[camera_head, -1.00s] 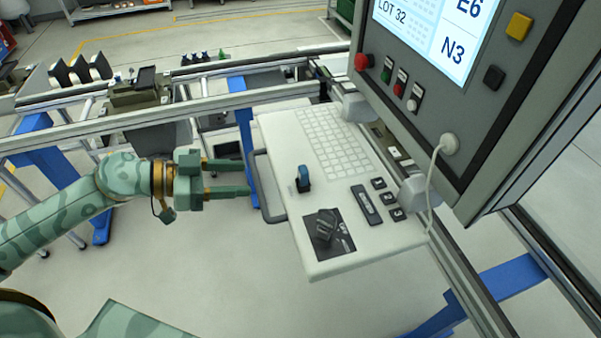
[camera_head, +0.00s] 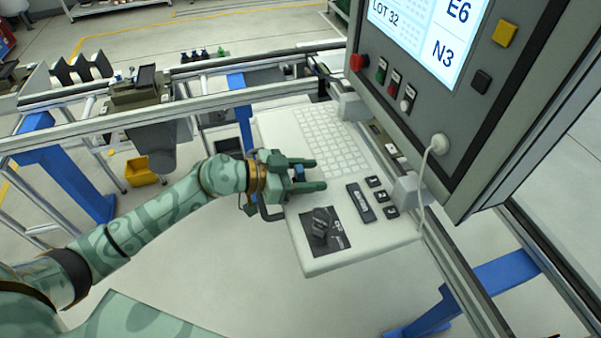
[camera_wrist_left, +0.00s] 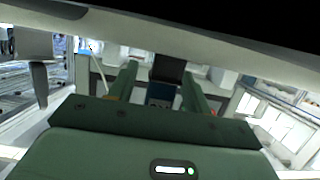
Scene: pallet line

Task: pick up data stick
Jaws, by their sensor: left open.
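The data stick (camera_head: 299,173) is a small upright blue and dark piece on the white console shelf. In the head view my left gripper mostly hides it. My left gripper (camera_head: 316,175) is open, with its fingers reaching over the shelf on either side of the stick. In the left wrist view the blue and dark stick (camera_wrist_left: 160,92) stands between the two green fingers (camera_wrist_left: 158,85), with a gap to each. My right gripper is in neither view.
The white shelf (camera_head: 330,262) carries a keyboard (camera_head: 332,140), a dark knob (camera_head: 320,222) on a black plate and numbered buttons (camera_head: 375,196). A grey control panel with a screen (camera_head: 425,35) rises behind it. A metal rail (camera_head: 180,118) runs at left.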

